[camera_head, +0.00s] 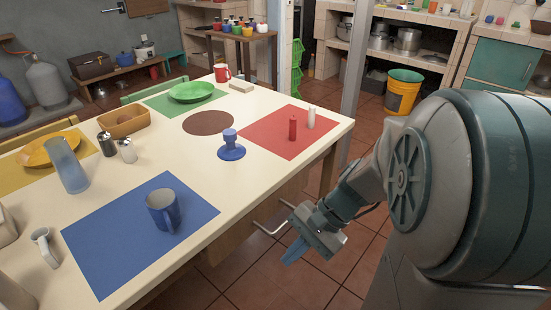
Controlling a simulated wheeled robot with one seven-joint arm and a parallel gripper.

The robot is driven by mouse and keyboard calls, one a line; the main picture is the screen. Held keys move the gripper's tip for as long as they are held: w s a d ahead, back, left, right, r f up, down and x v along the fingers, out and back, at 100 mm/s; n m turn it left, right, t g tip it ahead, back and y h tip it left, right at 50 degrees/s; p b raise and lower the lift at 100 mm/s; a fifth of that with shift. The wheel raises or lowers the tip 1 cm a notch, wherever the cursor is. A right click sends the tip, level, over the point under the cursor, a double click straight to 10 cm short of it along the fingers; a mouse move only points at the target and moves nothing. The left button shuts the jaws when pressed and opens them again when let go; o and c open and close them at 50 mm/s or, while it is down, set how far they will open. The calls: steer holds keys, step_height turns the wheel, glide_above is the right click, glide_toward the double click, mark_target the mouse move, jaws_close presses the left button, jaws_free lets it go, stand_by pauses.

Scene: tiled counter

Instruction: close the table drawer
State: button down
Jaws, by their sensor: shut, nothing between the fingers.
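The white table (262,108) fills the left and middle of the head view. Its wooden drawer (232,241) shows below the right-hand edge, partly hidden under the tabletop. A metal bar handle (268,231) sticks out from the drawer front. How far the drawer stands out is hard to tell from here. My gripper (292,252) is shut and empty, low beside the table, with its blue fingers pointing down and left. It is just right of the handle in the picture; whether it touches the handle or drawer cannot be told.
The tiled floor (345,262) right of the table is clear. A grey post (356,70) and a yellow bucket (403,92) stand beyond.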

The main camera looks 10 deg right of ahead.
steer(key=w+d+f+m+t+y+b, duration=0.2)
steer(key=w+f+m+t+y, duration=0.15)
steer(key=w+m, duration=0.2)
steer(key=m+t+b, duration=0.3)
steer(key=m+t, duration=0.9)
steer(key=m, duration=0.1)
glide_toward(291, 183)
steer(key=shift+h, duration=0.25)
steer(key=b+x, duration=0.3)
steer(key=x, duration=0.3)
steer(key=shift+w+a+r+b, duration=0.2)
steer(key=shift+w+a+b, duration=0.05)
steer(key=shift+a+b, duration=0.1)
